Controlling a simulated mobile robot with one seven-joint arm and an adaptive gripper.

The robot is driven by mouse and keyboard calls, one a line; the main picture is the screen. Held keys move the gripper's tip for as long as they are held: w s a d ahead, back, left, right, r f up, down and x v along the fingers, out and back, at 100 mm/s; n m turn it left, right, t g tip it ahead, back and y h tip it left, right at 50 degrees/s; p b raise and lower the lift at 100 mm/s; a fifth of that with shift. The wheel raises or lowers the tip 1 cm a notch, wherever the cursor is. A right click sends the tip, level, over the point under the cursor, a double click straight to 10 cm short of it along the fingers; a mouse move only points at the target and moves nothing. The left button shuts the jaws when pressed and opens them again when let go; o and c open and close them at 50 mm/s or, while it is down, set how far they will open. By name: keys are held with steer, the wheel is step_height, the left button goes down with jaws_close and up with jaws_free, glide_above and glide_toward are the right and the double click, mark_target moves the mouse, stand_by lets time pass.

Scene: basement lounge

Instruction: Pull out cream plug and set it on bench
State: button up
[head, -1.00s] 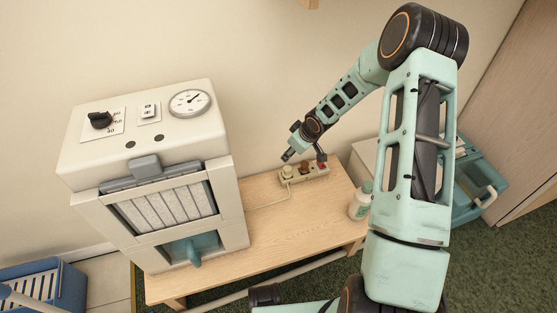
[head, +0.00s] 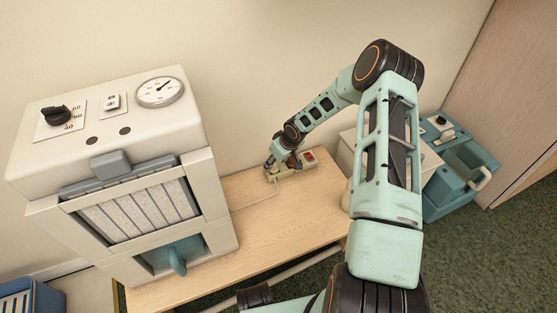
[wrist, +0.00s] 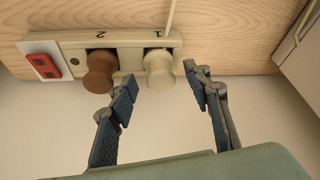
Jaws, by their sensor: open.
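In the wrist view the cream plug (wrist: 160,68) sits in socket 1 of the power strip (wrist: 72,45), with its cream cord running up over the bench. A brown plug (wrist: 100,72) sits beside it in socket 2. My gripper (wrist: 164,88) is open and empty. Its fingertips lie on either side of the cream plug's outer end, and the left one is close to the brown plug. In the head view my gripper (head: 282,164) is down at the strip and hides the plugs. The wooden bench (head: 275,225) has bare surface in front of the strip.
A cream cabinet with dial and gauge (head: 110,125) stands on the bench's left. The strip's red switch (head: 309,156) is at its right end. The wall is close behind. A teal case (head: 465,170) is at right. The cream cord (head: 250,202) crosses the bench.

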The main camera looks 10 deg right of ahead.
steer(key=shift+w+a+f, duration=0.15)
steer(key=shift+w+f, duration=0.1)
steer(key=shift+f, duration=0.35)
steer(key=shift+c, duration=0.5)
jaws_close()
steer(key=shift+r+p, duration=0.7)
steer(key=shift+r, duration=0.45)
steer(key=shift+r+p, duration=1.6)
steer(key=shift+r, duration=0.75)
